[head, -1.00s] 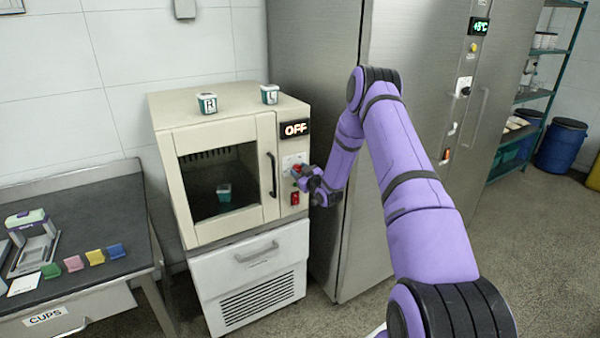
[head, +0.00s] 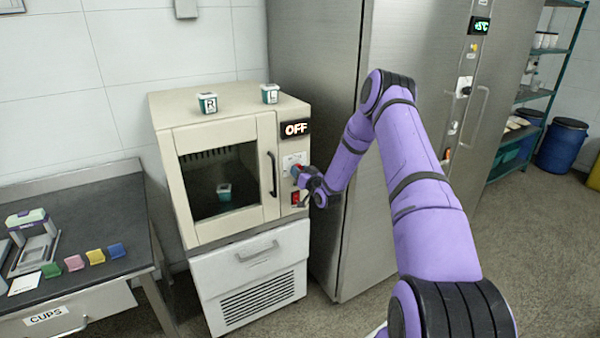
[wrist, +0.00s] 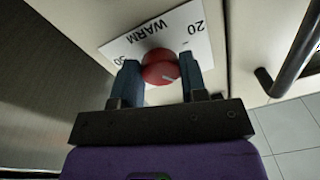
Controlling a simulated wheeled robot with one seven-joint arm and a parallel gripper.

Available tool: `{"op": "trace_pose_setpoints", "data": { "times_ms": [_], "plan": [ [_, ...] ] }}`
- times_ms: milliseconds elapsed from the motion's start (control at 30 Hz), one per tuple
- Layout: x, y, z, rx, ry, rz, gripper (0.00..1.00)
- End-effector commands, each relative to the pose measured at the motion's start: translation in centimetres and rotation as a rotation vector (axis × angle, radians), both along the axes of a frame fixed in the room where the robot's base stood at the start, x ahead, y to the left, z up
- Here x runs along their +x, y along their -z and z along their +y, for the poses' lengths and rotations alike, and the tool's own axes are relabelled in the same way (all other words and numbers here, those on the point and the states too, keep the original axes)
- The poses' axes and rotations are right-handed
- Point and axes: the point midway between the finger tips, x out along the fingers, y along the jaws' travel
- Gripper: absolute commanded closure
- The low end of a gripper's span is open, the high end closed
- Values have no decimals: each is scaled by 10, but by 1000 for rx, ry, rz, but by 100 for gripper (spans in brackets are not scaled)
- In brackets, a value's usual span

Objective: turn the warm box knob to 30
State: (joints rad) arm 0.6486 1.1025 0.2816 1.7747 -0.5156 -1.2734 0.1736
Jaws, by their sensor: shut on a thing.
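The warm box (head: 225,140) is a cream cabinet with a glass door, and its display (head: 296,128) reads OFF. Its red knob (wrist: 160,68) sits on a white plate (wrist: 190,35) marked WARM, with 20 at one side and a partly hidden number ending in 0 at the other. My gripper (wrist: 158,78) is shut on the knob, one finger on each side. In the head view my gripper (head: 303,178) is at the control panel and hides most of the knob.
A red switch (head: 295,198) is just below my gripper. The door handle (head: 272,175) is close to the left, also in the wrist view (wrist: 290,65). A steel cabinet (head: 335,220) is close to the right.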

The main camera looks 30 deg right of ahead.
Motion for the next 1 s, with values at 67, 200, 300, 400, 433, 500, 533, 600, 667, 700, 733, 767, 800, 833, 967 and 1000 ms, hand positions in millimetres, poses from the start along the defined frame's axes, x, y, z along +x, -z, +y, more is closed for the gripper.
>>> {"op": "trace_pose_setpoints", "data": {
  "times_ms": [67,200,300,400,433,500,533,600,667,700,733,767,800,833,967,1000],
  "plan": [
    [-1,2,0,5,-1,5,84],
    [-1,3,0,7,-1,5,84],
    [-2,3,0,7,-1,6,84],
    [-2,3,0,6,-1,6,84],
    [-2,3,0,6,-1,6,53],
    [-1,2,0,6,-1,5,37],
    [-1,2,0,6,-1,5,35],
    [-1,2,0,6,0,4,35],
    [-1,1,0,5,0,3,35],
    [-1,1,0,5,0,3,35],
    [-1,1,0,5,0,2,35],
    [-1,1,0,5,0,2,35],
    [-1,1,0,5,0,2,35],
    [-3,1,0,5,0,3,35],
    [-14,2,0,5,1,2,35],
    [-20,2,0,6,1,3,35]
  ]
}}
